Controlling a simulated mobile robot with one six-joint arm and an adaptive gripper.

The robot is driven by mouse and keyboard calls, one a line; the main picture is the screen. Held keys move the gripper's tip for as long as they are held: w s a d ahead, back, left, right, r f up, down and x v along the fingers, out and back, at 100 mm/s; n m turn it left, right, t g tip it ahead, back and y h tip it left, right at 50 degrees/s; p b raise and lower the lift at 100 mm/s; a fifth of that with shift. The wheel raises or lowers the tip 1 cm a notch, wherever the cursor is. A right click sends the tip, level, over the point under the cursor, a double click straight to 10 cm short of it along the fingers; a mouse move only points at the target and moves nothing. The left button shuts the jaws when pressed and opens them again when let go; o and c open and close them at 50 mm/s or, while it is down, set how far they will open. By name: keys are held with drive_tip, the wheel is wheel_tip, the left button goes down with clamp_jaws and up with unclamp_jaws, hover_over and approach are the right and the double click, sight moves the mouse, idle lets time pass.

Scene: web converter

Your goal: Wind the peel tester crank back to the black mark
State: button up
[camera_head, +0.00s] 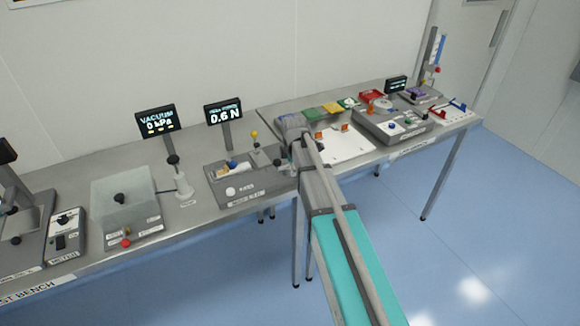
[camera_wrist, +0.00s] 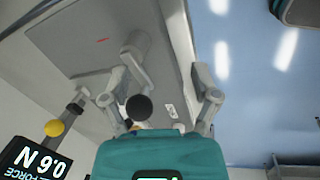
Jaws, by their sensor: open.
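The peel tester (camera_head: 238,190) is a grey box on the bench, with a display (camera_head: 223,113) reading 0.6 N behind it. In the wrist view, a round black knob (camera_wrist: 138,107), apparently the crank's handle, lies between the fingers of my gripper (camera_wrist: 165,62), closer to the left finger. The fingers are spread, and I cannot tell whether either touches the knob. A short red mark (camera_wrist: 103,41) shows on the grey surface beyond. I cannot make out a black mark.
A yellow ball on a post (camera_head: 254,134) stands close to my arm; it also shows in the wrist view (camera_wrist: 54,128). The vacuum display (camera_head: 156,119) and a clear box (camera_head: 124,196) stand to the left. A white board (camera_head: 348,150) lies to the right.

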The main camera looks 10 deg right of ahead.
wheel_tip(320, 180, up, 14)
drive_tip(key=s+p, duration=0.3)
drive_tip(key=p, duration=1.1)
drive_tip(key=s+d+f+m+g+b, duration=0.1)
drive_tip(key=s+f+m+b, duration=0.6)
drive_tip(key=s+m, duration=0.2)
drive_tip(key=s+d+f+m+g+b, duration=0.1)
drive_tip(key=s+d+f+m+b, duration=0.1)
drive_tip(key=s+f+m+b, duration=0.5)
drive_tip(key=shift+s+f+m, duration=0.2)
drive_tip(key=shift+s+m, duration=1)
drive_tip(key=shift+s, duration=1.25)
